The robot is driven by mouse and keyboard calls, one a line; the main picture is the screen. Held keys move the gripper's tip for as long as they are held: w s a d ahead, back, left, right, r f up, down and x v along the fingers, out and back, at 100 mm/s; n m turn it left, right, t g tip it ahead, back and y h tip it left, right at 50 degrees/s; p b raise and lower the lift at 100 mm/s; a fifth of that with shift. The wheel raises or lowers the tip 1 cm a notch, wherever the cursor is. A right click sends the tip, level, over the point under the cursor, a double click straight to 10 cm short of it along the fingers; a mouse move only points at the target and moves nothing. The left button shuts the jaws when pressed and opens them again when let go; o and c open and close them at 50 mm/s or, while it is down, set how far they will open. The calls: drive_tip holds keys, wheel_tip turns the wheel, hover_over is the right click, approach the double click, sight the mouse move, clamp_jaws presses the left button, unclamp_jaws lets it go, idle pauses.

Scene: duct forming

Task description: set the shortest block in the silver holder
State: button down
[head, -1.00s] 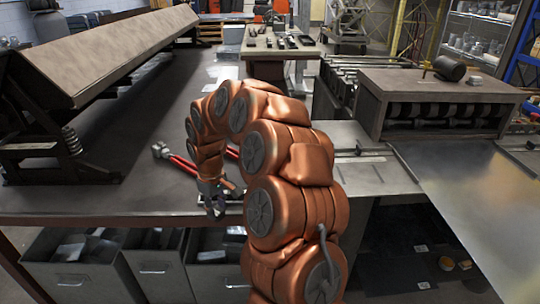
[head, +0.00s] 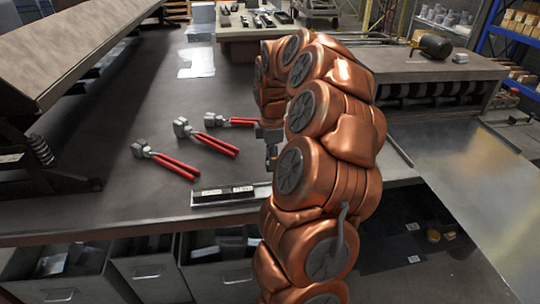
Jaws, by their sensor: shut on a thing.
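The silver holder (head: 208,196) is a low, long tray near the front edge of the bench. Dark pieces with pale lettering show along its top, and its right end runs behind my arm. My gripper (head: 271,158) is just above and behind the holder's right end, pointing down, mostly covered by my copper arm. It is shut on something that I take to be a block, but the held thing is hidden. I cannot compare block heights from this view.
Several red-handled pliers (head: 172,165) lie on the bench (head: 120,205) left of and behind the holder. A long sheet-metal machine (head: 70,50) stands at the left. A roller machine (head: 440,75) and a metal sheet (head: 470,180) are at the right. Drawers (head: 150,275) sit below.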

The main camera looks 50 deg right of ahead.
drive_tip(key=shift+a+f+b, duration=0.1)
drive_tip(key=shift+f+b, duration=0.35)
drive_tip(key=shift+f, duration=0.9)
drive_tip(key=shift+f+b, duration=1.35)
drive_tip(key=shift+f, duration=1.9)
drive_tip(key=c, duration=0.7)
unclamp_jaws()
drive_tip(key=shift+o, duration=0.2)
wheel_tip(320, 180, up, 11)
drive_tip(key=shift+f, duration=0.1)
drive_tip(key=shift+r, duration=0.6)
